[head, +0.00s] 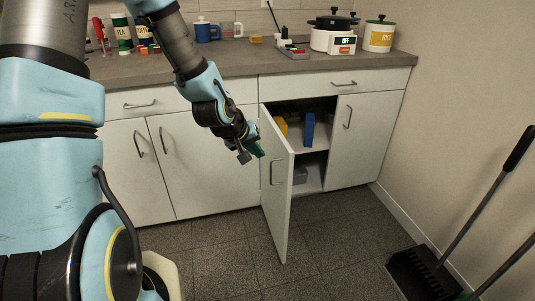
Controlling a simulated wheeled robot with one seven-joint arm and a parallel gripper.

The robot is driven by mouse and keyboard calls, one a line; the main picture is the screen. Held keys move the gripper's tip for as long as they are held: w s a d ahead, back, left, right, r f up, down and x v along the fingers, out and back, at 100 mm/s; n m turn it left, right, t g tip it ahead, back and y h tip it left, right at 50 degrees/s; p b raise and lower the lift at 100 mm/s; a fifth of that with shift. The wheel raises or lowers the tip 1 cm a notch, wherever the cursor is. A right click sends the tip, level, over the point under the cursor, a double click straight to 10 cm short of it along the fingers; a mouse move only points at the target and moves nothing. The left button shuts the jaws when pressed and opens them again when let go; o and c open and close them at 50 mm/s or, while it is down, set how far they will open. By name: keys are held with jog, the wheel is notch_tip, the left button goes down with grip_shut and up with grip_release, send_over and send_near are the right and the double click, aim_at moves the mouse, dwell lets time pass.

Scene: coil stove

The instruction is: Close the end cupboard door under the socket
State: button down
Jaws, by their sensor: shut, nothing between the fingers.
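The white cupboard door (276,200) stands open, swung out into the room from its left side. Its outer face, with a metal handle (271,172), is toward me. The opening right of it shows shelves inside. My gripper (257,150) is shut and empty, at the left of the door's outer face near its upper part. I cannot tell whether it touches the door. The fingertips are small and partly hidden.
The door right of the opening (366,140) is closed. A blue item (309,130) and a yellow item (281,126) stand inside. The counter (240,64) holds mugs, canisters and cookers. A broom and dustpan (425,272) lean at the right. The tiled floor before the door is clear.

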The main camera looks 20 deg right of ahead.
send_near(286, 166)
notch_tip(286, 166, down, 4)
jog(key=w+a, duration=0.1)
jog(key=w, duration=0.1)
jog(key=d+p, duration=0.1)
jog(key=d, duration=0.2)
jog(key=shift+s+d, duration=0.1)
jog(key=shift+s, duration=0.05)
jog(key=shift+d, duration=0.1)
